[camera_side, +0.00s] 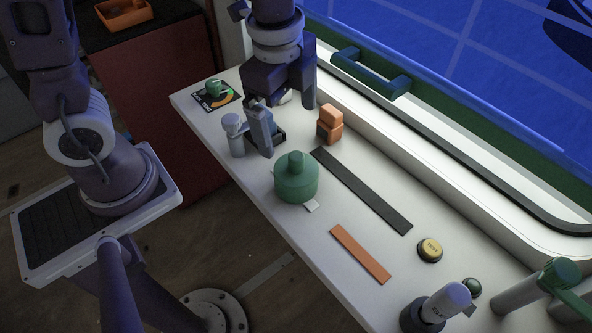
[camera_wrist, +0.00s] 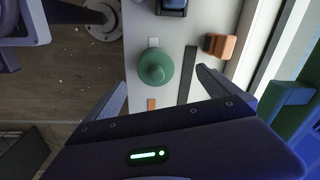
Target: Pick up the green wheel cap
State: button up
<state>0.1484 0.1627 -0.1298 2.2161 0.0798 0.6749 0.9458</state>
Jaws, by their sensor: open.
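The green wheel cap (camera_side: 296,178) is a squat round green piece with a small knob on top. It stands upright on the white worktop, and the wrist view shows it from above (camera_wrist: 156,66). My gripper (camera_side: 288,124) is open and empty, pointing down, up and to the left of the cap in the side view. In the wrist view the cap shows between the two spread fingers (camera_wrist: 162,86), with a gap to each. Nothing is held.
An orange block (camera_side: 329,124) stands behind the cap, near a black strip (camera_side: 362,190). An orange strip (camera_side: 360,253) lies to its right. A grey cylinder (camera_side: 234,135) stands to its left. A yellow-topped button (camera_side: 430,249) sits farther right. The window ledge (camera_side: 450,165) bounds the back.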

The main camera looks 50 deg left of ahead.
aim_at(296, 169)
jog(key=f+m, duration=0.1)
jog(key=f, duration=0.1)
jog(key=d+f+m, duration=0.1)
jog(key=w+d+f+m+g, duration=0.1)
jog(key=f, duration=0.1)
jog(key=shift+d+f, duration=0.15)
jog(key=shift+f, duration=0.15)
jog(key=f, duration=0.6)
jog(key=shift+s+a+f, duration=0.15)
jog(key=shift+s+a, duration=0.15)
jog(key=shift+a, duration=0.05)
jog(key=c, duration=1.4)
jog(key=shift+o, duration=0.2)
notch_tip(296, 169, up, 10)
jog(key=shift+r, duration=0.1)
